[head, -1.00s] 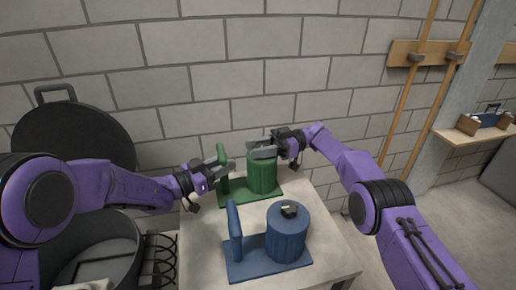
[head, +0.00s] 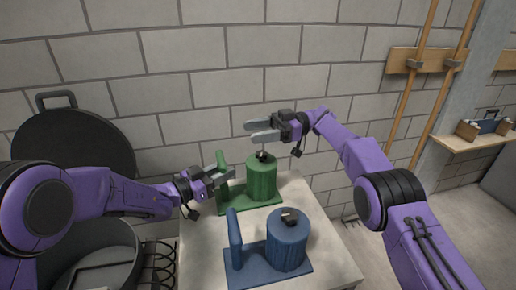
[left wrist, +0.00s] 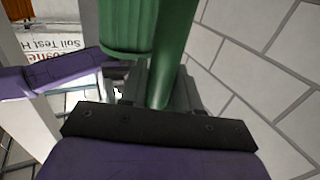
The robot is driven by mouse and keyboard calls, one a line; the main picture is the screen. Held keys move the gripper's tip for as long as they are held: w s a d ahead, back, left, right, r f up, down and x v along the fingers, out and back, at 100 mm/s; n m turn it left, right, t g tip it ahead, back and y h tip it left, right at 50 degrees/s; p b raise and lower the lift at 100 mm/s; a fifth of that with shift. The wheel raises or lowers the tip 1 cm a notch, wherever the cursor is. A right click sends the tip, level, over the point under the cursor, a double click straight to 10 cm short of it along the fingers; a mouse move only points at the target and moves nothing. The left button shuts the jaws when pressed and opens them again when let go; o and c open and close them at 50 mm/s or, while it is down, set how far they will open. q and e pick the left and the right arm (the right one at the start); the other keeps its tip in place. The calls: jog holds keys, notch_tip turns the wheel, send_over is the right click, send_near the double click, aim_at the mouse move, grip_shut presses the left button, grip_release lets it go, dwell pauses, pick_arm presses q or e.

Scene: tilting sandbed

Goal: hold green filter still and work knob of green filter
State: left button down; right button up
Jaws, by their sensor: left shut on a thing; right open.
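The green filter (head: 262,180) stands upright on its green base at the back of the table, with a dark knob (head: 262,156) on top. Its upright green handle (head: 221,163) is on the left of the base. My left gripper (head: 218,180) is shut on this handle, which also shows between the fingers in the left wrist view (left wrist: 165,70). My right gripper (head: 262,130) is open and empty above the filter, apart from the knob.
A blue filter (head: 287,242) with its own handle and knob stands at the front of the pale table (head: 200,245). A dark drum with a raised lid (head: 75,140) is at the left. A block wall rises close behind the table.

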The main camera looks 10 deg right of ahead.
jog(key=shift+r, duration=1.15)
